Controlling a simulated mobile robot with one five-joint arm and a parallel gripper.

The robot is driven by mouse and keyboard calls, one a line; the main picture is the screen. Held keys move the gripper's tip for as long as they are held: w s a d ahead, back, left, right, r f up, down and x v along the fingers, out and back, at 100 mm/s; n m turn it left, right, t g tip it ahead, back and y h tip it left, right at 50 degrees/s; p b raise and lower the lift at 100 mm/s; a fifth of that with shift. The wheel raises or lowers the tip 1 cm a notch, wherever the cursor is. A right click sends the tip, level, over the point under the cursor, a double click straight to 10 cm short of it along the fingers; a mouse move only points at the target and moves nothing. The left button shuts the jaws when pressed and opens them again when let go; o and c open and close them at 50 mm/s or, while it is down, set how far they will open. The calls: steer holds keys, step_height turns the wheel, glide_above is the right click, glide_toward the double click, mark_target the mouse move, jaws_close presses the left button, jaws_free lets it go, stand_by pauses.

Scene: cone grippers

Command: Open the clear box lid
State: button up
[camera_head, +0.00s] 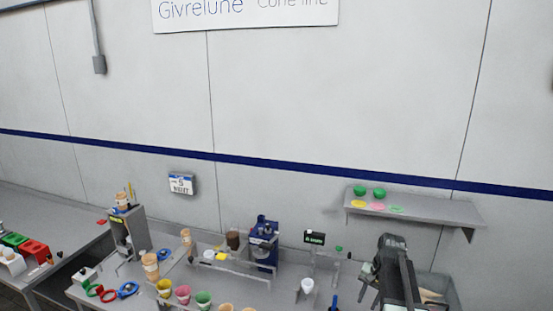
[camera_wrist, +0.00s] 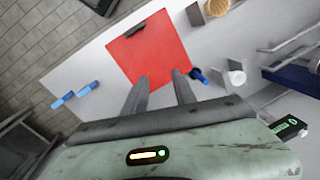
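I cannot pick out a clear box lid for certain in either view. In the wrist view a flat red square panel (camera_wrist: 155,48) with a short dark bar near its far edge lies on the pale surface beyond my gripper. My gripper (camera_wrist: 160,76) has its two grey fingers apart with nothing visible between them. The fingertips overlap the panel's near edge in the picture; I cannot tell whether they touch it. In the head view my dark arm stands at the lower right, in front of a grey open-topped bin (camera_head: 447,288) that it partly hides.
The head view shows a bench with several coloured cups (camera_head: 183,294), a blue machine (camera_head: 264,244) and a wall shelf (camera_head: 420,207) above my arm.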

steer(key=s+a+n+h, duration=0.1)
steer(key=s+a+n, duration=0.3)
steer(key=a, duration=0.6)
steer(key=s+a+n, duration=0.4)
steer(key=s+a, duration=0.1)
steer(key=a, duration=0.6)
step_height(320, 180, down, 19)
steer(key=s+d+b, duration=0.1)
steer(key=b, duration=1.7)
steer(key=shift+g+b, duration=0.35)
steer(key=shift+g, duration=0.05)
steer(key=shift+d, duration=0.1)
